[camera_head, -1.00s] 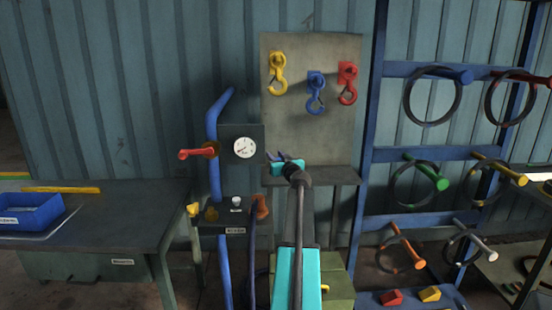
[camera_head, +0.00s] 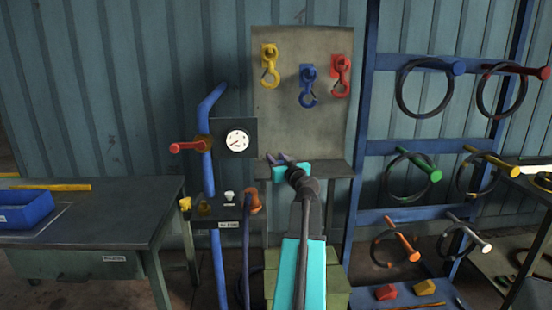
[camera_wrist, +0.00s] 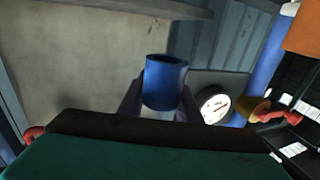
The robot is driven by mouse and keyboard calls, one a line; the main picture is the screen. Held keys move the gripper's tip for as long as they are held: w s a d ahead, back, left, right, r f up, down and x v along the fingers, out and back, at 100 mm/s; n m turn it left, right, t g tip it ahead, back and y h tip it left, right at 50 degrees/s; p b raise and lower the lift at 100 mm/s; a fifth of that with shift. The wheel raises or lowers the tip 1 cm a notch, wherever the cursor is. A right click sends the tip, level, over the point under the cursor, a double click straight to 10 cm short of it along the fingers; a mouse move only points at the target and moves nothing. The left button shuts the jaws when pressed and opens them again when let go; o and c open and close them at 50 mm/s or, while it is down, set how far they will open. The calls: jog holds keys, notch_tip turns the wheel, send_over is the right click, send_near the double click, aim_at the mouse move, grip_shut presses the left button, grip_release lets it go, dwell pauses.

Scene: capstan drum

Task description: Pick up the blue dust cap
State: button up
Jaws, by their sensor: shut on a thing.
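The blue dust cap (camera_wrist: 163,82) shows in the wrist view as a short blue cylinder with a hollow, dark top. It is between the two dark fingers of my gripper (camera_wrist: 160,102), which are shut on it from both sides. In the head view my gripper (camera_head: 275,158) is in front of the lower part of the grey hook board, to the right of the gauge. The cap cannot be made out clearly there.
A grey board (camera_head: 300,125) carries yellow, blue and red hooks. Left of it are a gauge (camera_head: 237,140), a blue pipe (camera_head: 208,180) and a red lever (camera_head: 188,147). A workbench (camera_head: 110,215) with a blue bin (camera_head: 25,212) stands left. A blue rack (camera_head: 365,130) holds rings at right.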

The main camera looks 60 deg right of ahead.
jog(key=shift+s+a, duration=0.3)
jog(key=shift+s, duration=0.05)
dwell(0.5)
jog(key=shift+r, duration=0.1)
